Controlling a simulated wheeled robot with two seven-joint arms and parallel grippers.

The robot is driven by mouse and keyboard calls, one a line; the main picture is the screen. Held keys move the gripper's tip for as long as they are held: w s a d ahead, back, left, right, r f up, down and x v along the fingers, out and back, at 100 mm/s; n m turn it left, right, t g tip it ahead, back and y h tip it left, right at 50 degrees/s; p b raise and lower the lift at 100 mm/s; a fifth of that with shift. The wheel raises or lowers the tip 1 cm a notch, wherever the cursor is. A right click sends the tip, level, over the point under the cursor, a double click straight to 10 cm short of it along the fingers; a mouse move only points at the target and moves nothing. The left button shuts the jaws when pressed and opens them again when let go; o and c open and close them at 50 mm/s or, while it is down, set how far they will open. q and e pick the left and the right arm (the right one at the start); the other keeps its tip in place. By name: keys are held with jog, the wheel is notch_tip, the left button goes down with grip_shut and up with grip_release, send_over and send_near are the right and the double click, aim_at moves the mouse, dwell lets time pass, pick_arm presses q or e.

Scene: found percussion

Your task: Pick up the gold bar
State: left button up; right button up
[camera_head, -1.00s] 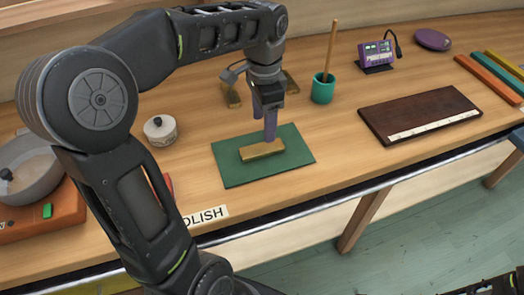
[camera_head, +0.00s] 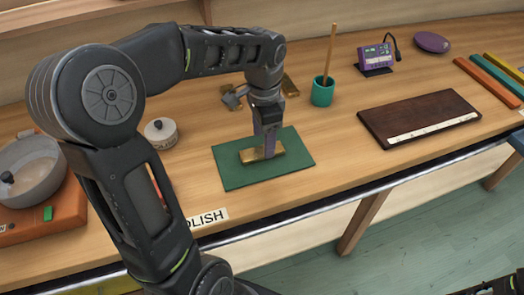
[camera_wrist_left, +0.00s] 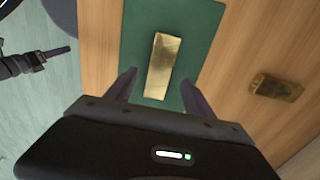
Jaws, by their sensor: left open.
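The gold bar (camera_head: 250,155) lies flat on a dark green mat (camera_head: 240,178) on the wooden bench. My left gripper (camera_head: 268,150) points down over the bar, its fingers hiding part of it. In the left wrist view the gold bar (camera_wrist_left: 163,65) lies between the fingers of my open left gripper (camera_wrist_left: 157,82), with green mat showing on both sides and no visible contact. My right gripper (camera_wrist_left: 58,52) shows at the left edge of that view, over the floor, its jaws unclear.
Another gold-coloured block (camera_wrist_left: 275,87) lies off the mat. A teal cup (camera_head: 322,94) with a stick, a dark wooden board (camera_head: 420,112), a lidded pot (camera_head: 160,132) and an orange unit with a pan (camera_head: 30,170) stand around. Bare bench lies right of the mat.

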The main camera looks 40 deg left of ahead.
aim_at(262, 153)
pick_arm(q)
notch_tip(262, 153, down, 3)
jog(key=shift+f, duration=0.15)
jog(key=shift+c, duration=0.5)
grip_shut()
dwell(0.5)
dwell(0.8)
